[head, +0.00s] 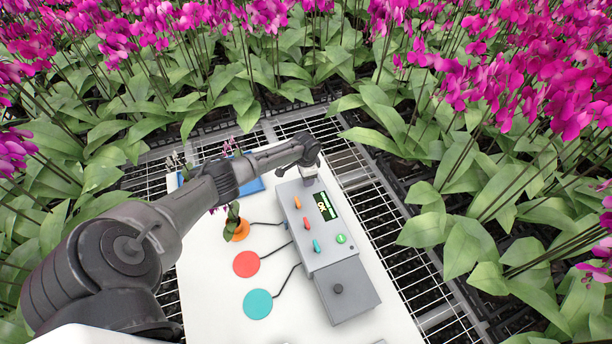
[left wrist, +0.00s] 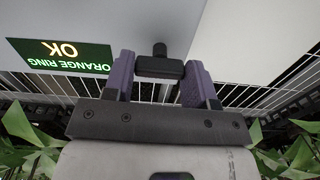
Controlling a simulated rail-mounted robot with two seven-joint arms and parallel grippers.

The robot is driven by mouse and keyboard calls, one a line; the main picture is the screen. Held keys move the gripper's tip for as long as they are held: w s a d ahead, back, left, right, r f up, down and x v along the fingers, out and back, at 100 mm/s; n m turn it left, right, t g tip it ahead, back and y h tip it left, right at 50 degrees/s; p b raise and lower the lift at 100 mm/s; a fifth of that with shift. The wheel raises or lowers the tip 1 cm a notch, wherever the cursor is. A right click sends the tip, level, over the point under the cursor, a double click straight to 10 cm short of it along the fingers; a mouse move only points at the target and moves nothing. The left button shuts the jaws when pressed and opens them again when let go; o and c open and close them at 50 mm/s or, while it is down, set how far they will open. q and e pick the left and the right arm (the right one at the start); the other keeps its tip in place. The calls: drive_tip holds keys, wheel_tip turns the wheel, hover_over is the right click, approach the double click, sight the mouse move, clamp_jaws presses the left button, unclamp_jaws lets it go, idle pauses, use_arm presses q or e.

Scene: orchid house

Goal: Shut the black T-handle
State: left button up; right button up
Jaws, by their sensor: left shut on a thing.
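The black T-handle (left wrist: 160,66) sticks out of the pale grey face of the console in the left wrist view. Its crossbar lies between the purple finger pads of my left gripper (left wrist: 160,78), which is shut on it. In the head view my left gripper (head: 309,180) is at the far end of the grey console (head: 318,238), and the T-handle is hidden there. The console's screen (head: 325,206) is lit; in the left wrist view the screen (left wrist: 62,54) reads "ORANGE RING OK", upside down. My right gripper is not in view.
Orchids crowd around the white table (head: 210,290).

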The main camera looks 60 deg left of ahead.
use_arm(q)
drive_tip(key=o, duration=0.9)
drive_tip(key=shift+r+p, duration=0.75)
drive_tip(key=shift+r, duration=6.2)
